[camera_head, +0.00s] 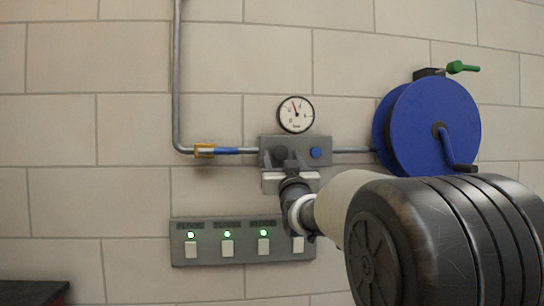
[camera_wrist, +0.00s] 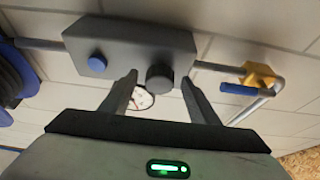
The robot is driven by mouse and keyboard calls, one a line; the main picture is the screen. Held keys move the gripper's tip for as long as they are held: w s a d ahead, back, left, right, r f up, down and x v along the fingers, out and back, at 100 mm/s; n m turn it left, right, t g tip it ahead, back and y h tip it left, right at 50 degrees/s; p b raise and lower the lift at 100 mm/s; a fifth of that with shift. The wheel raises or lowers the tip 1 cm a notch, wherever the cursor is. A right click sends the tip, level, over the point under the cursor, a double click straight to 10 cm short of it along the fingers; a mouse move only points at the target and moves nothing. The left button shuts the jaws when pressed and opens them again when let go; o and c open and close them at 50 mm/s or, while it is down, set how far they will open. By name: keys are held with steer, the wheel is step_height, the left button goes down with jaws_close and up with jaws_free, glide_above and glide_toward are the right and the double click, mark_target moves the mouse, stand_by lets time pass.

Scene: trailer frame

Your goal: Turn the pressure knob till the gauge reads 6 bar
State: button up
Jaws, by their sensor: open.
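The round white gauge (camera_head: 295,114) stands on top of a grey regulator box (camera_head: 325,143) on the wall. Its needle points up and slightly left; the numerals are too small to read surely. Part of the gauge shows between my fingers in the wrist view (camera_wrist: 142,101). The dark pressure knob (camera_wrist: 159,77) sticks out from the box; in the head view it is partly hidden by my gripper (camera_head: 280,158). My gripper is open, with one finger on each side of the knob. In the wrist view gaps show beside the knob, and contact is not visible.
A blue button (camera_head: 316,153) sits beside the knob. A pipe with a brass valve and blue lever (camera_head: 205,151) enters from the left. A blue hose reel (camera_head: 440,120) hangs at right. A switch panel (camera_head: 208,256) with several green lights lies below my gripper.

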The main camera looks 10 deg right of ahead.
steer(key=shift+w+r, duration=0.2)
steer(key=shift+w, duration=0.3)
steer(key=c, duration=1)
steer(key=shift+a+m, duration=0.1)
steer(key=shift+m, duration=0.3)
